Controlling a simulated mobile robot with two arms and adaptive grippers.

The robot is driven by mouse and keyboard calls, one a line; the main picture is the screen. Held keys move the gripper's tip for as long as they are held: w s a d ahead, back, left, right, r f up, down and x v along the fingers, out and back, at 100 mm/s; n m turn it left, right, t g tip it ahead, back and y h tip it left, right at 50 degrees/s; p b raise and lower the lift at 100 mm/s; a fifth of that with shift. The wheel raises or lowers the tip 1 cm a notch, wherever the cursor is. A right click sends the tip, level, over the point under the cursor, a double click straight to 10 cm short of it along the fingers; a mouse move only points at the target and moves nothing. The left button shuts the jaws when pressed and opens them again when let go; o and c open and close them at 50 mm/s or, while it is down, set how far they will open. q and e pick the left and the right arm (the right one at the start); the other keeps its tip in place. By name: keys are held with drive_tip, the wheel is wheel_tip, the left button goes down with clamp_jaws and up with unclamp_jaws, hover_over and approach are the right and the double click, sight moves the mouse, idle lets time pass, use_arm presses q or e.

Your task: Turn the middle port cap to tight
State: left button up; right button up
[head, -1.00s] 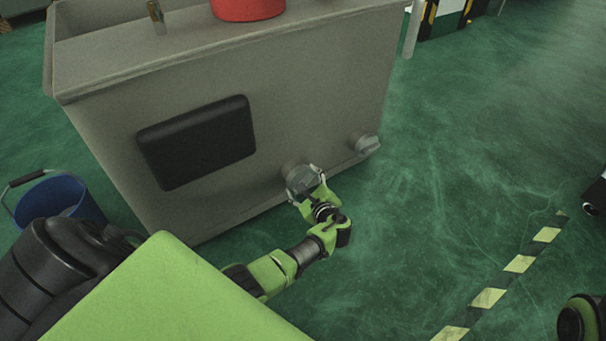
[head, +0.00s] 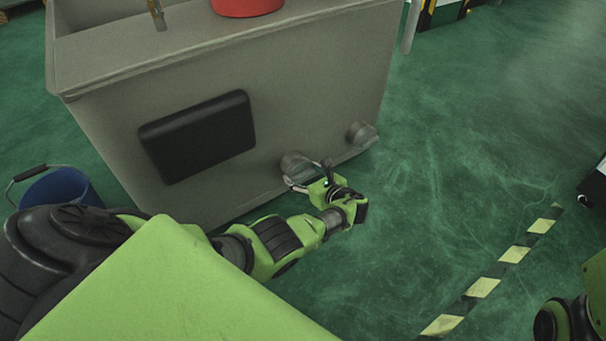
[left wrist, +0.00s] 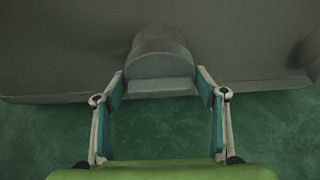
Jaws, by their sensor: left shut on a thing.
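The middle port cap (head: 294,162) is a grey round knob low on the front of the grey tank (head: 225,185). In the left wrist view the cap (left wrist: 160,62) shows a raised flat grip bar across its face, lying level in that picture. My left gripper (head: 303,181) is shut on this cap, with one finger at each end of the bar, as the left wrist view (left wrist: 161,90) shows. The gripper hides part of the cap in the head view. I cannot make out a tight mark. My right gripper is not in view.
A second grey cap (head: 361,134) sits to the right on the same tank face. A black panel (head: 198,137) is on the face to the left. A blue bucket (head: 60,190) stands at the left. Green floor is clear right of the tank, beyond which runs a striped line (head: 515,254).

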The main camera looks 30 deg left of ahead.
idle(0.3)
use_arm(q)
drive_tip(key=o, duration=0.8)
drive_tip(key=shift+d, duration=0.1)
drive_tip(key=v, duration=1.1)
drive_tip(key=shift+s+d+r, duration=0.15)
drive_tip(key=shift+s+d, duration=0.05)
drive_tip(key=shift+d, duration=0.1)
